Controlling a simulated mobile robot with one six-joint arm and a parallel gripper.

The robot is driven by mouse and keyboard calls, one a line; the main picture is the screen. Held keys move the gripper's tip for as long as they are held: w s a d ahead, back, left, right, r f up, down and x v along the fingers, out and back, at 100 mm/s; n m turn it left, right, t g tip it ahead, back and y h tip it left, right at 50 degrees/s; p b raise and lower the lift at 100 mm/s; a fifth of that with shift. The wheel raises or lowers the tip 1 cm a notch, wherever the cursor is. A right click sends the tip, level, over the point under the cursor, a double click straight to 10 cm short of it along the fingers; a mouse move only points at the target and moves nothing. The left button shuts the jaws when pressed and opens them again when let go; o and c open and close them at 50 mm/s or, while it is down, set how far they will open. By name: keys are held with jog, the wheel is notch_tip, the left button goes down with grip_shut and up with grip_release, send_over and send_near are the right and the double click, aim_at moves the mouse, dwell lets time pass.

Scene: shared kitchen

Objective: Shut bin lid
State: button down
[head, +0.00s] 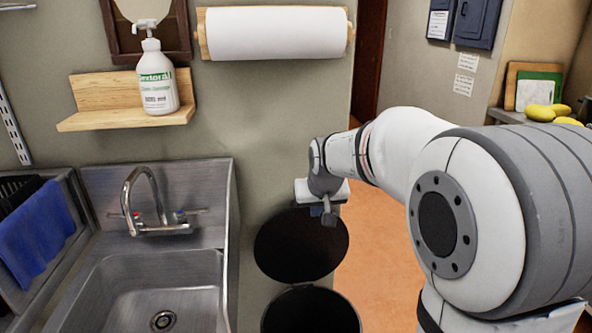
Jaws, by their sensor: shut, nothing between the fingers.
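A round bin (311,291) stands on the floor to the right of the sink, its dark opening facing up at the bottom of the head view. Its round black lid (301,246) is open, raised at the back against the wall. My gripper (328,217) is shut and empty, just above the upper right part of the lid. I cannot tell whether its fingertips touch the lid. Part of the bin is cut off by the bottom edge of the picture.
A steel sink (232,215) with a faucet (150,205) is on the left. A wooden shelf (95,121) holds a soap bottle (157,80), beside a paper towel roll (275,34). Orange floor (375,265) is clear right of the bin.

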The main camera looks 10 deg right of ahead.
jog(key=w+r+t+p, duration=0.15)
jog(key=w+r, duration=0.25)
jog(key=w, duration=0.4)
jog(key=x, duration=0.9)
jog(key=shift+d+f, duration=0.1)
jog(key=shift+f, duration=0.3)
